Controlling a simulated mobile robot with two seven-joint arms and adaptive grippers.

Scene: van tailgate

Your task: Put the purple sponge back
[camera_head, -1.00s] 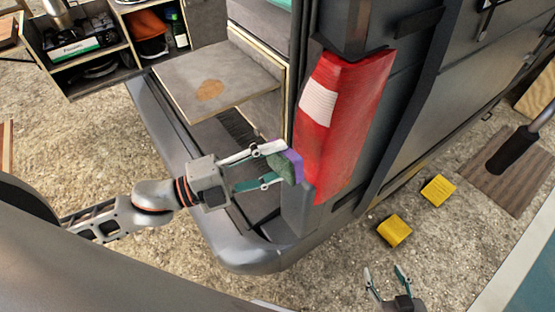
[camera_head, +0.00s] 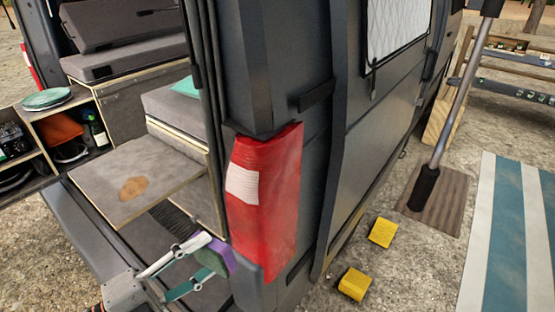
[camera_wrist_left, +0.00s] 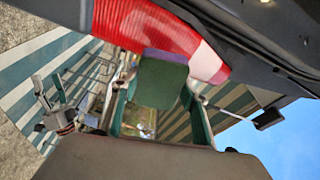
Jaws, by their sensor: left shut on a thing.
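The purple sponge (camera_head: 225,250) has a green face. My left gripper (camera_head: 207,259) is shut on it, with one finger on each side, beside the lower part of the red tail light. In the left wrist view the sponge's green face (camera_wrist_left: 158,84) fills the space between the fingers, and a purple strip shows behind it. My right gripper (camera_wrist_left: 50,92) shows small at the left of the left wrist view, its fingers apart and empty. The head view does not show it.
The red tail light (camera_head: 264,205) and van body stand close right of the held sponge. A wooden board (camera_head: 135,186) juts from the open tailgate. A shelf unit (camera_head: 48,165) is at left. Two yellow blocks (camera_head: 382,232) lie on the gravel; a striped mat (camera_head: 510,235) is at right.

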